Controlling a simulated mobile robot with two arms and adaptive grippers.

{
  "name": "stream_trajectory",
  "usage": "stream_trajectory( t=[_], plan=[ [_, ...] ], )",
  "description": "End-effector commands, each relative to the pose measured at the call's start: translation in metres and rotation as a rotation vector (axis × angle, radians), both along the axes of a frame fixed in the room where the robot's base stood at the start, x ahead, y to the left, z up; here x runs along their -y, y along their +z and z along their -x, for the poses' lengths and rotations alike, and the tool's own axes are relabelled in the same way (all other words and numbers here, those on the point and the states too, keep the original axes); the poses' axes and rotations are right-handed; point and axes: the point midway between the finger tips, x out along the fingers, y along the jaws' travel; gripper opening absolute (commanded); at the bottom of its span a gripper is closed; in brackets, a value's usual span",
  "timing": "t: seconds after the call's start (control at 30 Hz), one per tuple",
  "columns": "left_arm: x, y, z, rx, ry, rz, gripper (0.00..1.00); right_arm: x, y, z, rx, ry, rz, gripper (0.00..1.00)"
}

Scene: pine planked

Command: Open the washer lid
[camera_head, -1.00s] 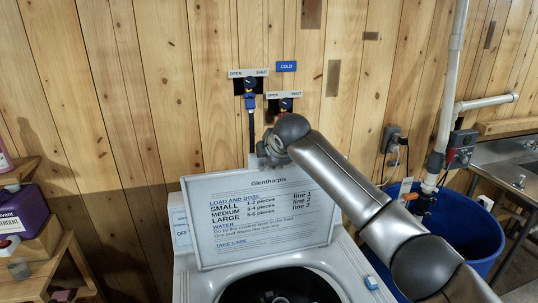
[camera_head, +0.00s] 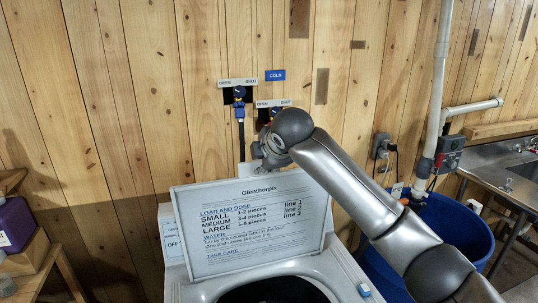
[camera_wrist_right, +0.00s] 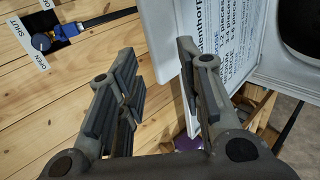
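The washer lid (camera_head: 305,240) stands raised and upright at the back of the white washer (camera_head: 345,272), its printed instruction side facing me. The dark tub opening (camera_head: 275,291) shows uncovered below it. My right gripper (camera_head: 262,153) is at the lid's top edge, its fingers mostly hidden in the head view. In the right wrist view, my right gripper (camera_wrist_right: 158,70) has its fingers spread with nothing between them. The lid (camera_wrist_right: 165,40) shows beside and behind the right-hand finger; I cannot tell if they touch. My left gripper is out of view.
A plank wall with water valves (camera_head: 239,93) is close behind the lid. A blue bin (camera_head: 462,225) and a metal sink (camera_head: 500,175) stand to the right. A wooden shelf (camera_head: 50,255) with a purple detergent container (camera_head: 15,222) is at the left.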

Motion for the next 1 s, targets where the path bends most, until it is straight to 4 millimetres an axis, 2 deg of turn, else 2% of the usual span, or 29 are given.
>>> stream_trajectory(
  t=[0.1, 0.3, 0.77, 0.87, 0.97, 1.0],
  plan=[
    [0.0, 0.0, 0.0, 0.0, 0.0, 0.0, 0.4, 0.005, 0.013, 0.015, 0.002, 0.001, -0.001, 0.34],
    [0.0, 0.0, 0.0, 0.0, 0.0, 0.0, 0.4, 0.012, 0.029, 0.034, 0.0, 0.0, 0.0, 0.34],
    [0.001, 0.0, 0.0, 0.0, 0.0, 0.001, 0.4, 0.014, 0.033, 0.04, -0.003, -0.001, 0.0, 0.34],
    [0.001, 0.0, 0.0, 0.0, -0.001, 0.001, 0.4, 0.014, 0.022, 0.042, -0.018, -0.004, -0.014, 0.34],
    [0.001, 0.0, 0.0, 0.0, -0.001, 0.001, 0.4, 0.014, -0.005, 0.049, -0.06, -0.021, -0.06, 0.34],
    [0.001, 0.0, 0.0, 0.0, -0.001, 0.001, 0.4, 0.014, -0.019, 0.053, -0.083, -0.033, -0.087, 0.34]
  ],
)
